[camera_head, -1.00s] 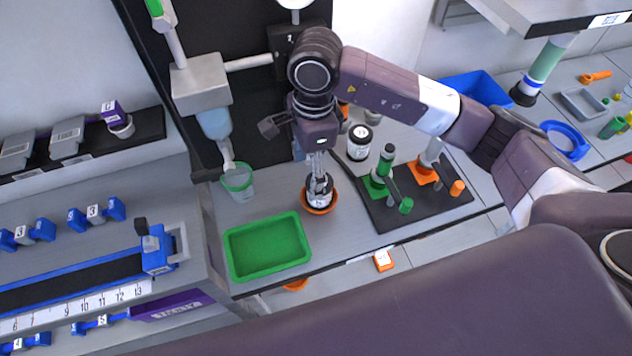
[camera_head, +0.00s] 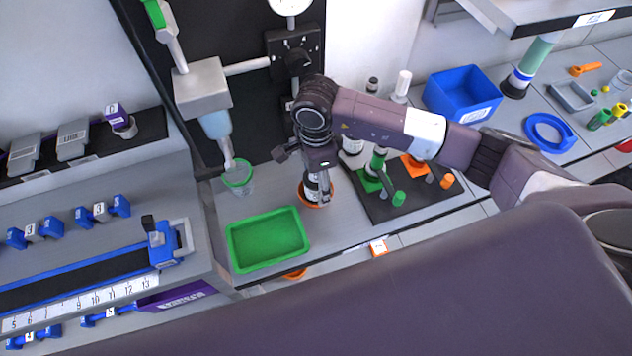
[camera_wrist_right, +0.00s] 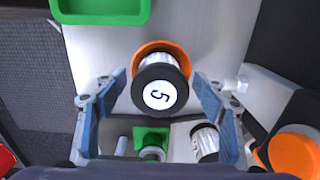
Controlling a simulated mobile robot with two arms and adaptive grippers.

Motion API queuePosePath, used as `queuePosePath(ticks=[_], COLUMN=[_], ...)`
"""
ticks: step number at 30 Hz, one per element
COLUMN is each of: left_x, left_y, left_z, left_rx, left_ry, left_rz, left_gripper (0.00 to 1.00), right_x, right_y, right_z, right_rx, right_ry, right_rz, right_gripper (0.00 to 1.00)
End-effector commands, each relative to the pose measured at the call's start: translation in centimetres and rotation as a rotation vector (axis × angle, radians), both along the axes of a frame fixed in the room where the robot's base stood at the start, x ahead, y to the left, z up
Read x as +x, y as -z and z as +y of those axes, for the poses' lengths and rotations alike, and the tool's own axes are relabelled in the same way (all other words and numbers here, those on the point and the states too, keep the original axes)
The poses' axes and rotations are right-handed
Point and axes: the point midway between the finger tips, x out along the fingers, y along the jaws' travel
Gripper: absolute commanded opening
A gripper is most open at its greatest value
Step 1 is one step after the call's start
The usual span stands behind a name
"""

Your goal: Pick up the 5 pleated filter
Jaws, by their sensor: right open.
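The pleated filter marked 5 (camera_wrist_right: 160,94) has a black end cap with a white label and stands in an orange round holder (camera_wrist_right: 183,58). In the head view the filter (camera_head: 312,187) and the orange holder (camera_head: 306,202) are partly hidden by my right gripper (camera_head: 322,186). In the wrist view my right gripper (camera_wrist_right: 160,88) is open, with one finger on each side of the filter. Gaps show between the fingers and the filter. My left gripper is in neither view.
A green tray (camera_head: 236,258) lies left of the holder, near the bench edge. A clear cup with a green rim (camera_head: 238,176) stands behind the tray. A black mat (camera_head: 405,205) with green and orange fittings lies to the right. A blue bin (camera_head: 462,92) is farther back.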

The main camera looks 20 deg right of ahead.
Motion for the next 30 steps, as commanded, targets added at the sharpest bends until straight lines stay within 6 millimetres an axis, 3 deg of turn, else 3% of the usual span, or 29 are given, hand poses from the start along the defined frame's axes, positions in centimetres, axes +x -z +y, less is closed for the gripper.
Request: queuePosePath(ticks=[2, 15, 25, 30], left_x=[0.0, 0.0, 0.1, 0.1], left_y=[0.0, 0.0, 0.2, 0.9], left_z=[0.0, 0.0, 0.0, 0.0], left_rx=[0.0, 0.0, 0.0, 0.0], left_ry=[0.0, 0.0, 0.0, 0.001], left_rz=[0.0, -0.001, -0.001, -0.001], left_gripper=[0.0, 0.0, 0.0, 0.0], right_x=[0.0, 0.0, 0.1, 0.2], right_y=[0.0, 0.0, -0.5, -2.2], right_z=[0.0, 0.0, 0.0, 0.0], right_rx=[0.0, 0.001, 0.002, 0.002], right_ry=[0.0, 0.0, 0.0, 0.0], right_rz=[0.0, 0.0, -0.001, -0.004], right_gripper=[0.63, 0.15, 0.13, 0.13])
